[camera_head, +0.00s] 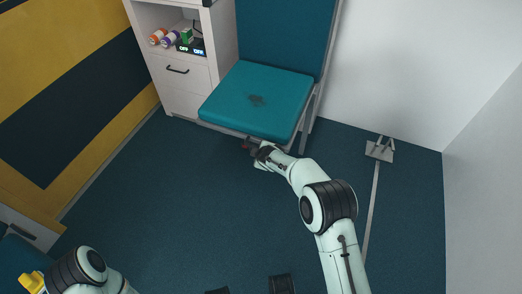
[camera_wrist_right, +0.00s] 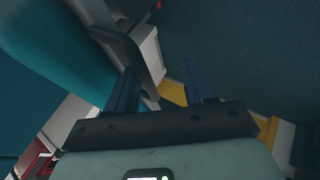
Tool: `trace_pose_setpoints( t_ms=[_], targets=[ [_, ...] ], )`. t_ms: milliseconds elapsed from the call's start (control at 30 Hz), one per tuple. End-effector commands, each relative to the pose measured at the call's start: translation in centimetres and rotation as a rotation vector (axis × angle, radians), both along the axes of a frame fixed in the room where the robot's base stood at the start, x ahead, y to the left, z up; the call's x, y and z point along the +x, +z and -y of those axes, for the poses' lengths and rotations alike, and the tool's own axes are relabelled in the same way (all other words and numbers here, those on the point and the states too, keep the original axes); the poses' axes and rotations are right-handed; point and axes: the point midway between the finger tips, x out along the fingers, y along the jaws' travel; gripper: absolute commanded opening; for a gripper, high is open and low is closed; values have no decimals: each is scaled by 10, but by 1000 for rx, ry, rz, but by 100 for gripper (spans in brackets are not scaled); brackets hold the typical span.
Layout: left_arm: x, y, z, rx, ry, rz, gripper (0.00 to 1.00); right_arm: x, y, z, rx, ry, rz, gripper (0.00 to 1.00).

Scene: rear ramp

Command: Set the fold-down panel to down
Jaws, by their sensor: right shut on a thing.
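The fold-down panel appears to be the teal seat (camera_head: 257,97), hinged below an upright teal back (camera_head: 285,35).
A white cabinet (camera_head: 188,92) with a drawer handle and several small items on its shelf stands left of the seat. A metal floor bracket (camera_head: 380,150) and strip lie to the right. The dark floor (camera_head: 200,200) in front is clear.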

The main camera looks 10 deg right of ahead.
Motion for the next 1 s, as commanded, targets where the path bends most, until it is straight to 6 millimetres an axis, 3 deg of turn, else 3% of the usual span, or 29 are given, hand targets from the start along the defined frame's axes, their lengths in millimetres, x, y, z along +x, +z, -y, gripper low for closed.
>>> trace_pose_setpoints(
  t_ms=[33, 367, 467, 800, 1000],
  targets=[
    [0, 0, 0, 0, 0, 0, 43, -7, -11, -3, 0, 2, -24, 40],
    [2, 1, 0, 1, -1, 8, 43, -9, -6, -3, -4, 5, -24, 40],
    [9, 5, 1, 2, -4, 31, 43, -16, 5, -3, -5, 5, -20, 40],
    [47, 26, 5, 10, -16, 155, 43, -61, 69, -2, -2, 5, -7, 40],
    [61, 34, 7, 13, -20, 201, 43, -80, 93, 1, -1, 5, -2, 40]
  ],
)
